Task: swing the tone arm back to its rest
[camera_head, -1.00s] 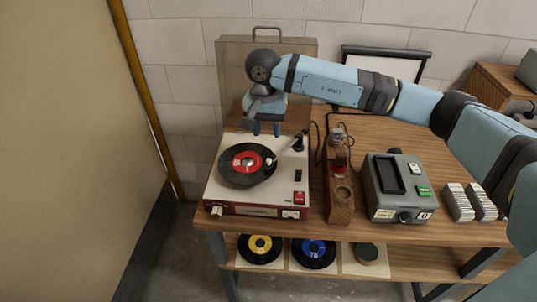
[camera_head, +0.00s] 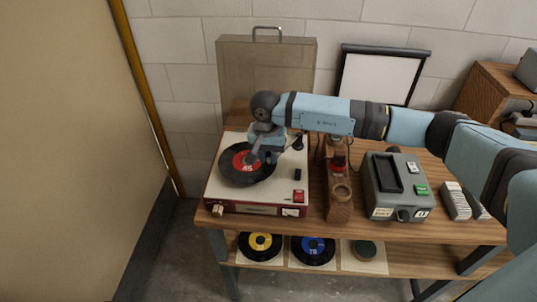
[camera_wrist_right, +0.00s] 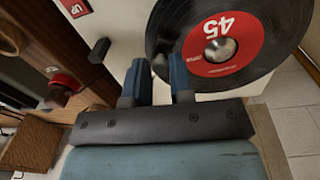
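The record player (camera_head: 228,198) has a cream deck and red-brown body and stands on the left of the wooden table. A black record (camera_head: 232,177) with a red "45" label lies on it; it also shows in the right wrist view (camera_wrist_right: 285,30). My right gripper (camera_head: 262,158) is low over the record's right side, hiding most of the tone arm. The arm's dark pivot (camera_head: 298,143) shows at the deck's back right. In the wrist view my right gripper (camera_wrist_right: 158,82) has its blue fingers apart. A small dark part lies between or just beyond them; contact is unclear. My left gripper is out of view.
A red button marked "UP" (camera_wrist_right: 75,7) is on the deck. A wooden stand (camera_head: 341,205) and a grey slide device (camera_head: 385,208) stand to the right. The raised lid (camera_head: 235,70) is behind. Records (camera_head: 260,246) lie on the lower shelf.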

